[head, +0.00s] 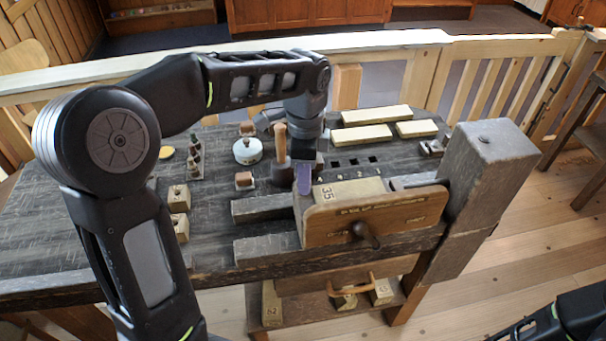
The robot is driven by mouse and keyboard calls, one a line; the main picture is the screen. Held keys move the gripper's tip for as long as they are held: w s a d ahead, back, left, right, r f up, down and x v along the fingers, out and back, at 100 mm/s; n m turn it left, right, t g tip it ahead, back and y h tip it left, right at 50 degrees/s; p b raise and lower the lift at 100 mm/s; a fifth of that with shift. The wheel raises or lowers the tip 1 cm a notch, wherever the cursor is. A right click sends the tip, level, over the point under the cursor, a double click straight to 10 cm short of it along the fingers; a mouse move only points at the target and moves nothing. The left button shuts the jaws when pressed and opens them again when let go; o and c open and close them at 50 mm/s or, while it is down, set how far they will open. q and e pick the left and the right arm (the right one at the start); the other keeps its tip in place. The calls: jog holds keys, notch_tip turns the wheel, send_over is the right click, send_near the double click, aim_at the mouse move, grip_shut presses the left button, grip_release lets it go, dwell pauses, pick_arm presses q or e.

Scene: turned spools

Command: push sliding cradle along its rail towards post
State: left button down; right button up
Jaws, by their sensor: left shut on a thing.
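The sliding cradle (375,217) appears to be the wooden-fronted unit with a dark knob and faint lettering, at the right end of the bench. A pale block marked 35 (347,190) sits behind its front board. A dark rail (412,182) runs from it to the thick grey post (490,155) on the right, with a gap between. My left gripper (305,168) points down at the cradle's left end, shut on a small purple piece (304,180). Its fingertips are small and partly hidden. My right arm shows only at the bottom right corner; its gripper is out of view.
A mallet (281,150) stands just left of my left gripper. Pale bars (377,115) lie behind. A shelf (325,308) is below the bench.

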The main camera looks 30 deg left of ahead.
pick_arm(q)
jog(key=c, duration=1.1)
grip_release()
jog(key=shift+o, duration=0.2)
notch_tip(320, 180, up, 8)
jog(key=shift+f+p, duration=0.1)
jog(key=shift+p, duration=0.35)
